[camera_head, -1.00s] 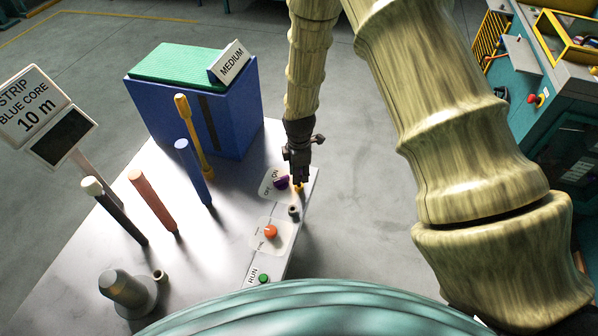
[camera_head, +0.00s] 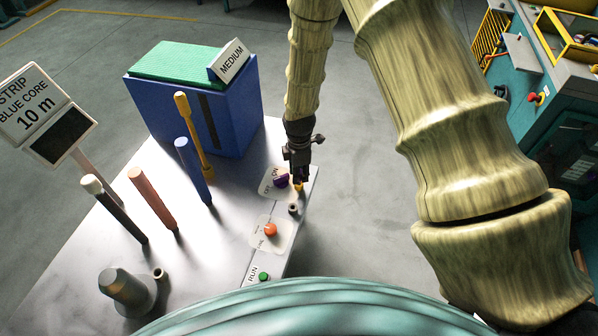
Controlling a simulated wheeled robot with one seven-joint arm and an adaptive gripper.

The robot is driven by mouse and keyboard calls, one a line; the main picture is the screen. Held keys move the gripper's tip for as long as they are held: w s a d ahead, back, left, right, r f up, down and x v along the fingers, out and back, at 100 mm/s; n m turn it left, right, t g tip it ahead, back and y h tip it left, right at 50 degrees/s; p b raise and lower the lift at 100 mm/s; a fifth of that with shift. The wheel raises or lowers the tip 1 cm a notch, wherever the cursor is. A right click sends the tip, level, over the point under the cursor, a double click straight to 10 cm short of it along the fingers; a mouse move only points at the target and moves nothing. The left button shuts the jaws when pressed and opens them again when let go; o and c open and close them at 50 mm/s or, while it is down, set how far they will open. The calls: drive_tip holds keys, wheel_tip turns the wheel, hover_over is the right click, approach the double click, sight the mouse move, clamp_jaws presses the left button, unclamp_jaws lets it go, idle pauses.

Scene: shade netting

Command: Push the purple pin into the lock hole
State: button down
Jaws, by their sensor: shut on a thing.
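My gripper (camera_head: 299,178) points down over the far end of the narrow control strip (camera_head: 253,254). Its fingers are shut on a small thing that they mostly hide. A purple piece (camera_head: 281,181) shows just left of the fingers, beside the ON and OFF lettering; I cannot tell whether it touches them. A small yellow piece (camera_head: 298,188) shows right under the fingertips. A dark ring with an opening (camera_head: 293,209) stands on the strip nearer to me, apart from the gripper. I cannot tell which opening is the lock hole.
An orange knob (camera_head: 270,230) and a green RUN button (camera_head: 264,276) sit nearer on the strip. A blue box (camera_head: 190,115) with a green top and several upright rods stand to the left. Open floor lies right of the strip.

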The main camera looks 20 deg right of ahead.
drive_tip(key=shift+f+b, duration=0.45)
drive_tip(key=shift+f, duration=0.65)
idle(0.6)
drive_tip(key=c, duration=1.1)
unclamp_jaws()
drive_tip(key=shift+r, duration=0.1)
wheel_tip(320, 180, up, 12)
drive_tip(key=shift+f, duration=0.1)
